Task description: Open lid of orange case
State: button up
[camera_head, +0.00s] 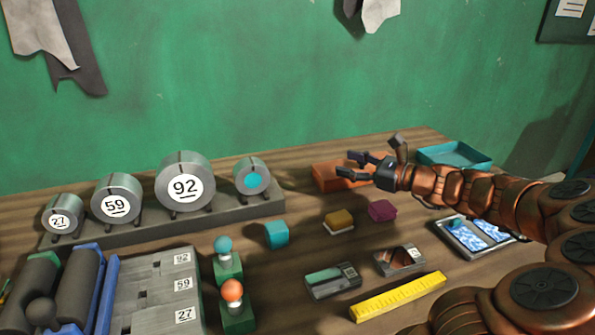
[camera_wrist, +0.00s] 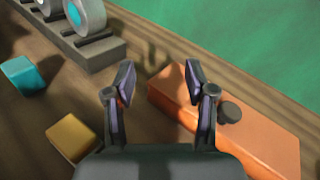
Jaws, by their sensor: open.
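The orange case (camera_head: 325,178) lies flat on the table near the wall, left of the teal tray. In the wrist view the orange case (camera_wrist: 262,138) fills the lower right, with a dark round knob (camera_wrist: 230,112) on its top. It looks shut. My gripper (camera_head: 352,164) is open and empty and hides part of the case in the head view. In the wrist view my gripper (camera_wrist: 158,84) has its right finger over the case's left end and its left finger over bare table. I cannot tell whether a finger touches the case.
A teal tray (camera_head: 482,161) stands right of the case. A yellow block (camera_head: 340,219), a purple block (camera_head: 382,210) and a teal block (camera_head: 277,234) lie in front. A grey rack (camera_head: 126,233) with numbered cylinders stands left. A screen device (camera_head: 452,239) lies under my arm.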

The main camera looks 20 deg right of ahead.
jog(key=s+a+r+n+g+y+p, duration=0.2)
jog(key=a+n+g, duration=0.3)
jog(key=a, duration=1)
jog(key=shift+s+a+r+n+g+p, duration=0.25)
jog(key=shift+s+r+n+p, duration=0.35)
jog(key=shift+n, duration=0.8)
jog(key=shift+s+f, duration=0.1)
jog(key=shift+f, duration=0.05)
